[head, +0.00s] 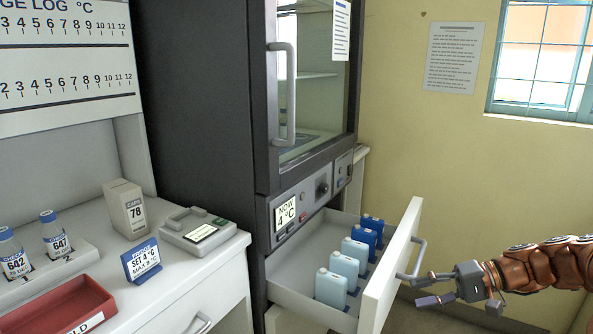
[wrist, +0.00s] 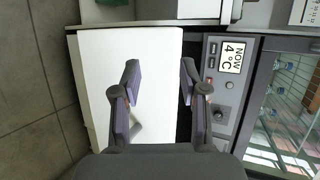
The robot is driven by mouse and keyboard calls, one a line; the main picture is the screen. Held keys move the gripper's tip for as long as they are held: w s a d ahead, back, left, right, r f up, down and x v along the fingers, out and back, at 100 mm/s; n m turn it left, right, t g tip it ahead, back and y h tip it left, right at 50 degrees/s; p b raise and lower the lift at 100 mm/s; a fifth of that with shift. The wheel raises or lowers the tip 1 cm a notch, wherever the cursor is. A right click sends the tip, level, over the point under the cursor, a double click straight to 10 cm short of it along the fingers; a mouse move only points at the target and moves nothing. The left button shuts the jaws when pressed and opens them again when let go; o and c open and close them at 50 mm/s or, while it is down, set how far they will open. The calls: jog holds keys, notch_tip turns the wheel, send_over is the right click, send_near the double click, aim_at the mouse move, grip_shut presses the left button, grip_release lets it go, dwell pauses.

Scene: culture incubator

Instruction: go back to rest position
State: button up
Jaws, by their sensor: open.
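My gripper (head: 428,288) is at the right in the head view, open, its fingertips pointing left toward the pulled-out drawer. Its upper finger is close to the grey drawer handle (head: 418,258); I cannot tell if they touch. The white drawer front (head: 392,268) stands out from the cabinet, and the drawer holds several blue and pale-blue bottles (head: 343,268). In the wrist view the two fingers of my gripper (wrist: 159,80) are spread in front of the white drawer front (wrist: 105,60), with nothing seen held between them.
The dark incubator (head: 205,100) has a closed glass door above a panel reading 4 °C (head: 286,214). A counter at left bears a red tray (head: 60,306), labelled vials, a CAPS box (head: 126,208) and a blue sign (head: 141,261). A yellow wall and window close off the right.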

jog(key=s+a+n+g+h, duration=0.3)
jog(key=s+a+g+h, duration=0.2)
jog(key=s+a, duration=0.95)
jog(key=s+d+f+h, duration=0.2)
jog(key=s+f+h, duration=0.15)
jog(key=s, duration=0.55)
jog(key=s+d+f+h, duration=0.25)
jog(key=s+h, duration=0.25)
jog(key=s, duration=0.3)
notch_tip(320, 180, up, 27)
jog(key=t+p, duration=0.1)
jog(key=p, duration=2.4)
jog(key=shift+s+d+r, duration=0.15)
jog(key=shift+s+d, duration=0.1)
jog(key=shift+s, duration=0.1)
